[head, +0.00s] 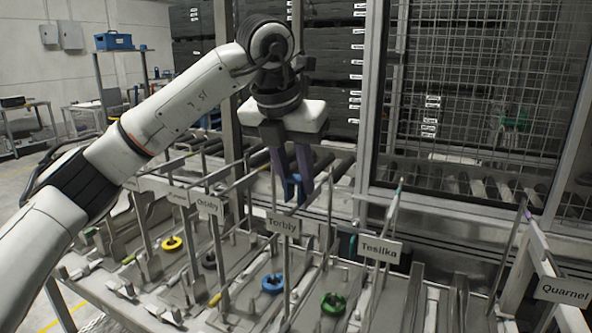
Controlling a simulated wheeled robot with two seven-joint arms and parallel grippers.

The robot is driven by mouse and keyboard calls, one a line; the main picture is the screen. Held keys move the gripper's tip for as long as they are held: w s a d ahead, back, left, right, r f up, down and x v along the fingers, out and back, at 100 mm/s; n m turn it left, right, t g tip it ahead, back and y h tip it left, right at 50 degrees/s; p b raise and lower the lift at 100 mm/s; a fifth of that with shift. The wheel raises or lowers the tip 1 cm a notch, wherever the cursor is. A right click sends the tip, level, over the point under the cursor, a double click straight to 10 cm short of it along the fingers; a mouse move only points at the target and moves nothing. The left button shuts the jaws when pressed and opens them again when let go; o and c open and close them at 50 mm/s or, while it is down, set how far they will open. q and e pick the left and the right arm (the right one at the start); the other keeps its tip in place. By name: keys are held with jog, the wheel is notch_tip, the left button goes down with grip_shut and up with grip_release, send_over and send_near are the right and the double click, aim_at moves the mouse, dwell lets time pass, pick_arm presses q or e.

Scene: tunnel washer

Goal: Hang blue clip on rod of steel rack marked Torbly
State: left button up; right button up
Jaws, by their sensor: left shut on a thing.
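My left gripper (301,196) points down and is shut on the blue clip (291,188), which shows between its dark fingers. The clip is held above and slightly behind the sign marked Torbly (283,225). The sign sits at the front of a steel rack with thin uprights; its rod is partly hidden behind the gripper and sign, and I cannot tell whether the clip touches it. A blue ring (272,283) lies low below the Torbly sign. My right gripper is not in view.
Racks marked Teslka (381,249) and Quarnel (564,292) stand to the right, another sign (207,204) to the left. A green ring (333,304) and a yellow ring (172,243) lie low. A wire mesh cage (480,90) and rollers stand behind.

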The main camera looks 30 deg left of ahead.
aim_at(297, 206)
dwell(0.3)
pick_arm(q)
jog(key=shift+f, duration=0.15)
jog(key=shift+f+b, duration=1.75)
jog(key=shift+f, duration=0.2)
jog(key=shift+f, duration=0.3)
jog(key=o, duration=1.1)
